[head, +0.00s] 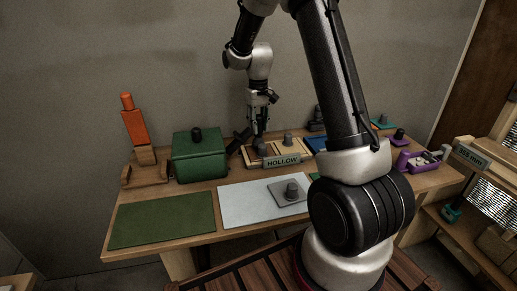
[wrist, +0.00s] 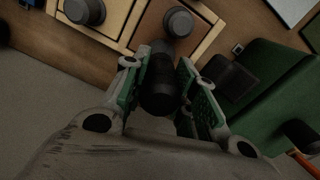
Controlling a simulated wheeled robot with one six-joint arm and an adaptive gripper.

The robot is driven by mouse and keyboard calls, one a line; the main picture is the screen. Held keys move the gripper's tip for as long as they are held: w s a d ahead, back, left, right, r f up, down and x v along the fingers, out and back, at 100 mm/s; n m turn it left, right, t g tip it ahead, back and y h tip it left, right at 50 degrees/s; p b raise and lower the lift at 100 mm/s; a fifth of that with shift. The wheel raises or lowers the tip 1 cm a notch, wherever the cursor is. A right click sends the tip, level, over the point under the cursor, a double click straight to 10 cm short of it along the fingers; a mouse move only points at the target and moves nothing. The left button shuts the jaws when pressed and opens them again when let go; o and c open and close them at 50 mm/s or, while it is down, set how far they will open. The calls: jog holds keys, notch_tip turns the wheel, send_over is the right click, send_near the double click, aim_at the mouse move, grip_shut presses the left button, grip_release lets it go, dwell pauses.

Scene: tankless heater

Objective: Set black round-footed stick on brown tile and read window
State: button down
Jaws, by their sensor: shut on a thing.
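My gripper (head: 260,126) hangs at the back middle of the table, above the tray labelled HOLLOW. In the wrist view, my gripper (wrist: 168,82) is shut on a black stick (wrist: 160,92) between its green-lined fingers. The stick has a rounded dark end facing the camera. Its far end lies close to a grey knob, and I cannot tell whether they touch. The tray (head: 271,160) has light wooden edges and tan panels with knobs; its panels also show in the wrist view (wrist: 125,18). No window reading is legible.
A green box (head: 200,158) with a black knob stands left of the tray. An orange upright piece (head: 134,125) stands farther left. A green mat (head: 162,220) is clear; a white mat (head: 240,205) holds a grey knobbed plate (head: 279,198).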

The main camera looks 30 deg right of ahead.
aim_at(259, 115)
jog(key=shift+r, duration=2.9)
